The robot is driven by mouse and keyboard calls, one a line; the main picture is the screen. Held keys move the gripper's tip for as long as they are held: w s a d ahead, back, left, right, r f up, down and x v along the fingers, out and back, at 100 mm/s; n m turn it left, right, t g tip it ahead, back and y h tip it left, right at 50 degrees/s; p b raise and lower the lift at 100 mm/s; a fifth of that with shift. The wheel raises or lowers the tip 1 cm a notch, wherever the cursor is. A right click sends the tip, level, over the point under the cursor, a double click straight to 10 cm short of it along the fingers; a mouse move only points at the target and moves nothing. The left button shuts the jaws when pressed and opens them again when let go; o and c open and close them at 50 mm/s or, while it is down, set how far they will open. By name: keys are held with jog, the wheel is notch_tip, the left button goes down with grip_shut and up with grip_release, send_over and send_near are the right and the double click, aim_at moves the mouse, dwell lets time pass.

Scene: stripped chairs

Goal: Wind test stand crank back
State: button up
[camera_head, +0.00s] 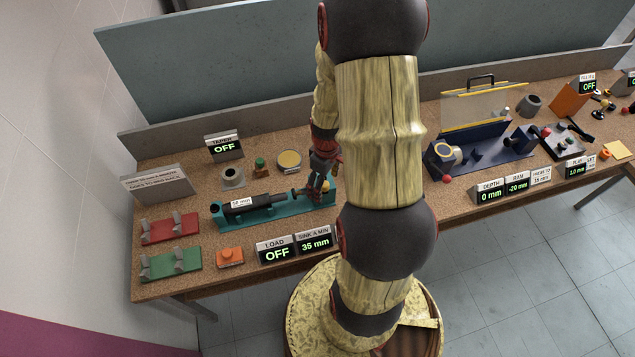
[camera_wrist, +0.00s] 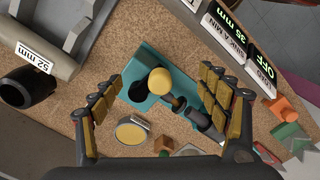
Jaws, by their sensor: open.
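The teal test stand (camera_head: 275,216) is on the cork-topped bench, with a dark cylinder (camera_head: 240,204) lying along it. In the wrist view the stand's end (camera_wrist: 143,62) lies below my gripper. A round yellow knob (camera_wrist: 160,82), which looks like the crank's handle, stands at that end. My gripper (camera_head: 322,182) is over the stand's right end and points down. In the wrist view my gripper (camera_wrist: 162,78) is open, with the knob between its fingers and a visible gap on both sides. The crank arm under the knob is mostly hidden.
The LOAD display (camera_head: 276,250) reads OFF and the SINK A MIN display (camera_head: 313,242) reads 35 mm, both in front of the stand. A yellow-topped tin (camera_head: 289,160) stands behind it. A grey device (camera_wrist: 38,50) labelled 52 mm is beside my gripper.

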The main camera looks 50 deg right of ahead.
jog(key=shift+r+p, duration=2.1)
jog(key=shift+r, duration=0.9)
